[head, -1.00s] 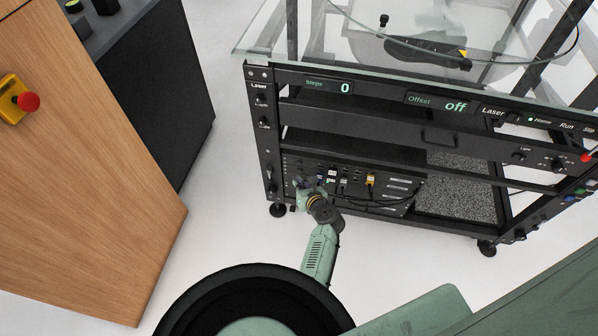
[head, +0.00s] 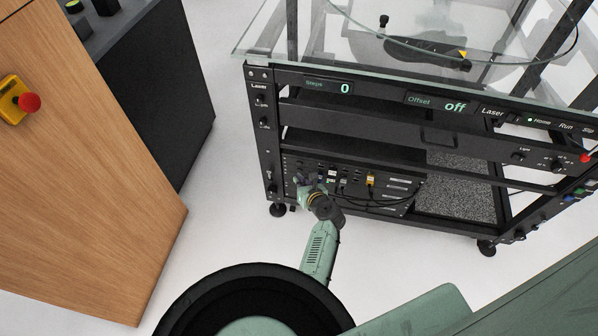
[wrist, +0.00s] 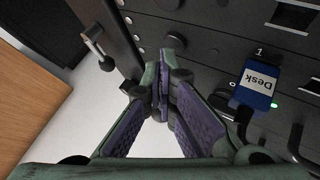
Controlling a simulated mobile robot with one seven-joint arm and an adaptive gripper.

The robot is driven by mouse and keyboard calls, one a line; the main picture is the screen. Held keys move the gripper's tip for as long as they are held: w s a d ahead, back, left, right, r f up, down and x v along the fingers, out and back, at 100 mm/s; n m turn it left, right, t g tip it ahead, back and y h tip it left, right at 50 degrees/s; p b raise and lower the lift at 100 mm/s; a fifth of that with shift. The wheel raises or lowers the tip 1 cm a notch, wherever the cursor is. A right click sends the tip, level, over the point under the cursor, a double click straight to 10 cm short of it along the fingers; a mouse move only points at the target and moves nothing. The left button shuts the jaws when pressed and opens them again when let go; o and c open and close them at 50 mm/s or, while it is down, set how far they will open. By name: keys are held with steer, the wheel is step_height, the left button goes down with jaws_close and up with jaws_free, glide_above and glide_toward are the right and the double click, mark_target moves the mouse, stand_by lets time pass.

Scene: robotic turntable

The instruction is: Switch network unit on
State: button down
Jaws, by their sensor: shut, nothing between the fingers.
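The network unit (head: 402,184) is a dark panel with ports and cables, low in the black rack in the head view. My gripper (head: 304,184) is in front of the panel's left end there. In the wrist view my gripper (wrist: 164,80) is shut and empty, its purple-padded fingers meeting close to the black panel face (wrist: 222,38). A blue plug labelled "Desk" (wrist: 256,86) sits to the right of the fingers under the number 1, with a small green light beside it. The fingertips hide the panel spot behind them; I cannot tell whether they touch it.
The rack's glass top (head: 300,40) overhangs the unit. Black cables and a yellow plug (head: 371,179) are right of my gripper. A wooden cabinet (head: 90,180) with a red button stands left, with clear floor between.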

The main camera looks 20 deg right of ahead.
steer(key=shift+w+d, duration=0.2)
steer(key=shift+w, duration=0.05)
stand_by(0.4)
steer(key=shift+s+a+p, duration=0.5)
steer(key=shift+s+p, duration=0.1)
steer(key=shift+s, duration=0.1)
steer(key=s+a+p, duration=0.2)
steer(key=s+a, duration=0.1)
steer(key=s, duration=0.2)
steer(key=shift+a+p, duration=0.2)
steer(key=shift+p, duration=0.15)
